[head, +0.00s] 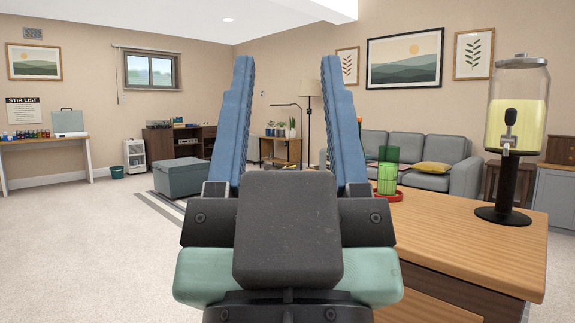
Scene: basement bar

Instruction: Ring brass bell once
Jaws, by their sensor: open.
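My gripper (287,66) is in the middle of the head view, with its two blue fingers pointing up and spread wide apart. Nothing shows between the fingers. I do not see a brass bell anywhere in this view. The gripper and its dark body hide part of the room and the left part of the wooden counter (455,225).
On the counter stand a drink dispenser (515,130) with pale yellow liquid and a green glass (387,178) by a red ring-like object (397,195). A grey sofa (455,180) is behind. A grey ottoman (186,177) sits left. Carpet at left is open.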

